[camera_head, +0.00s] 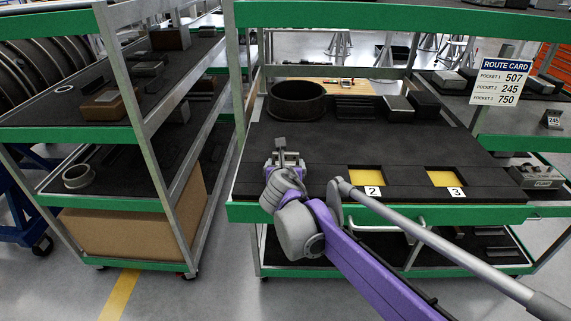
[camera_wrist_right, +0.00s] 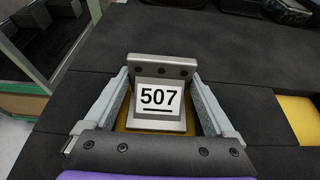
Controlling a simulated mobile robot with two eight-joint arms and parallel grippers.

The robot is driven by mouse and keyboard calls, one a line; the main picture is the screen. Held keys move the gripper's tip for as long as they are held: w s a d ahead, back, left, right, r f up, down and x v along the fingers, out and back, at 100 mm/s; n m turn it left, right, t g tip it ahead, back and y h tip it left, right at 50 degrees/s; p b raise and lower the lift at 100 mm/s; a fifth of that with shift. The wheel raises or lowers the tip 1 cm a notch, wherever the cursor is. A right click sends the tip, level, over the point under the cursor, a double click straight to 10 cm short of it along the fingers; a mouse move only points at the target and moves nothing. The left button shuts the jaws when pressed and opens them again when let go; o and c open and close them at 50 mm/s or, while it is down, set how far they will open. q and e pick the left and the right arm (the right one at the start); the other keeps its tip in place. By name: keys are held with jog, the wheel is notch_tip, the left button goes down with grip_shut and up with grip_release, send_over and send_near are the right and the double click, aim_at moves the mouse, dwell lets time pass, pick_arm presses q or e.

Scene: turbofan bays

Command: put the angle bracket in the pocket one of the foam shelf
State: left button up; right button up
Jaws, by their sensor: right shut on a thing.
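The angle bracket (camera_wrist_right: 160,95) is grey metal with a white label reading 507. My right gripper (camera_wrist_right: 160,100) has a finger on each side of it and is shut on it. In the head view the right gripper (camera_head: 284,163) is over the left part of the foam shelf (camera_head: 400,140), with the bracket (camera_head: 280,143) showing small at its tip. Yellow shows under and beside the bracket in the wrist view, at the pocket left of pocket 2; whether the bracket touches its floor I cannot tell. My left gripper is not in view.
Pocket 2 (camera_head: 366,176) and pocket 3 (camera_head: 443,178) are empty with yellow floors. A dark ring (camera_head: 297,100) and several blocks stand behind on the foam. The route card (camera_head: 500,82) lists pocket 1 as 507.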

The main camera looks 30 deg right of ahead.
jog(key=shift+f, duration=0.2)
jog(key=o, duration=1.2)
jog(key=shift+o, duration=0.2)
jog(key=shift+r, duration=0.35)
jog(key=v, duration=1.2)
jog(key=shift+f, duration=0.15)
